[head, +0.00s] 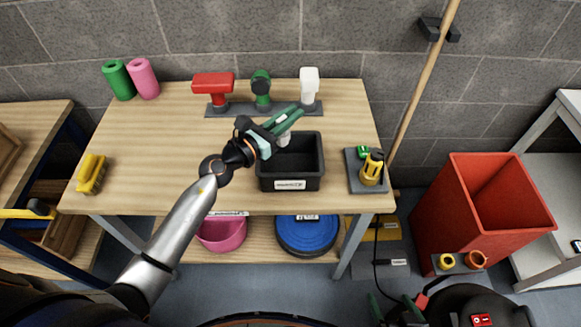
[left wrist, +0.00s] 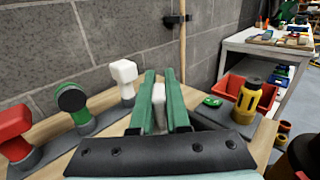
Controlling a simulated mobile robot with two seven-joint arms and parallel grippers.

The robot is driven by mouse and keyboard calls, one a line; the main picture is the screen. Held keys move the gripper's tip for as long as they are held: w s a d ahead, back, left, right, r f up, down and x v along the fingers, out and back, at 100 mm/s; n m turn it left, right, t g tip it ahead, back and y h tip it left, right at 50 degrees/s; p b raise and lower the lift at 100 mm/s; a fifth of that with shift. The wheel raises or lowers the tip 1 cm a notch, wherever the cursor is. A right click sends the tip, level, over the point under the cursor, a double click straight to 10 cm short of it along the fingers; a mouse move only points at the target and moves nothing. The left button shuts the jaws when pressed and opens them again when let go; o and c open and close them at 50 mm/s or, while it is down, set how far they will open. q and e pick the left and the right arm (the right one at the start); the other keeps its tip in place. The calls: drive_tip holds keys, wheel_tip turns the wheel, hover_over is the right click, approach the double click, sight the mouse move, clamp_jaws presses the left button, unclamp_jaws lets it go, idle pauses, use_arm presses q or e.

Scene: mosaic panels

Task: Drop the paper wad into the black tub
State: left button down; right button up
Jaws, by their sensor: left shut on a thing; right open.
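The paper wad (head: 284,140), small and white, is held between the green fingers of my left gripper (head: 288,121). In the left wrist view the wad (left wrist: 158,100) shows between the two fingers. The black tub (head: 290,184), open-topped with a white front label, stands on the wooden table. In the head view the left gripper and wad overlap the tub's back left part; their height above it is hard to tell. The tub is not visible in the left wrist view. My right gripper (head: 393,302) is open and empty at the bottom edge of the head view.
A rack (head: 235,108) with red, green and white tools stands behind the tub. A grey tray (head: 354,178) with a yellow tool is to its right. A yellow brush (head: 92,174) lies far left. A red bin (head: 445,215) stands right of the table. The table's left middle is clear.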

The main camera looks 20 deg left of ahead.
use_arm(q)
wheel_tip(320, 180, down, 5)
drive_tip(key=b, duration=0.5)
drive_tip(key=shift+f, duration=0.2)
drive_tip(key=c, duration=0.8)
unclamp_jaws()
drive_tip(key=shift+s, duration=0.1)
drive_tip(key=v, duration=0.5)
drive_tip(key=b+v, duration=0.1)
drive_tip(key=v, duration=0.5)
drive_tip(key=shift+f+b, duration=0.2)
drive_tip(key=shift+b, duration=0.1)
drive_tip(key=shift+s+a+r, duration=0.15)
drive_tip(key=shift+s+a, duration=0.15)
drive_tip(key=shift+s, duration=0.3)
